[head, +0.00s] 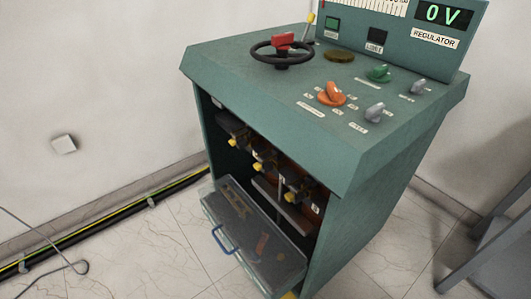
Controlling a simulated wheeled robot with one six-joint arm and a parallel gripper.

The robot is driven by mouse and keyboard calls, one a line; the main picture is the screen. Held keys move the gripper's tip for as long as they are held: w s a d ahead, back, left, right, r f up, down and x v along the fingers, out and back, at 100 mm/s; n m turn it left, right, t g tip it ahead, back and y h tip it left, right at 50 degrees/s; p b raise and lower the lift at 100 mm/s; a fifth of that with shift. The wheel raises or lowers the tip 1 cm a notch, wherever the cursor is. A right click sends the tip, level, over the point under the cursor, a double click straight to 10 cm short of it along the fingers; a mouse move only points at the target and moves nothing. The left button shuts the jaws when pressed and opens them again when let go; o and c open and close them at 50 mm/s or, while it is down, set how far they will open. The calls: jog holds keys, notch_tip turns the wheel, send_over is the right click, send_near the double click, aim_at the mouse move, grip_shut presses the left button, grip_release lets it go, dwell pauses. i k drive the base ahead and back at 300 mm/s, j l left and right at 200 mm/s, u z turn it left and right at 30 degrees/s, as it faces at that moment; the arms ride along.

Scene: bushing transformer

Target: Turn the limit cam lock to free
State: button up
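The green control cabinet (235,73) stands in the middle of the head view, with its knobs on the sloping top. A grey knob (375,111) sits near the front right of the top, and a small label (358,127) just in front of it seems to read FREE. A second grey knob (418,87) sits farther back at the right. I cannot tell for sure from the labels which is the limit cam lock, nor its exact setting. A dark square window (377,37) on the upright panel has a LIMIT label. My gripper is not in view.
An orange knob (332,93), a green knob (380,73) and a black handwheel (282,52) with a red block share the top. The display (442,15) reads 0 V. A grey drawer (255,245) stands open below. A grey table (490,245) is at the right.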

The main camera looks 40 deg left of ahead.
aim_at(372, 114)
jog(key=u, duration=1.2)
jog(key=k+j, duration=0.2)
jog(key=j, duration=0.15)
jog(key=k+j, duration=0.2)
jog(key=j, duration=0.15)
jog(key=u, duration=0.05)
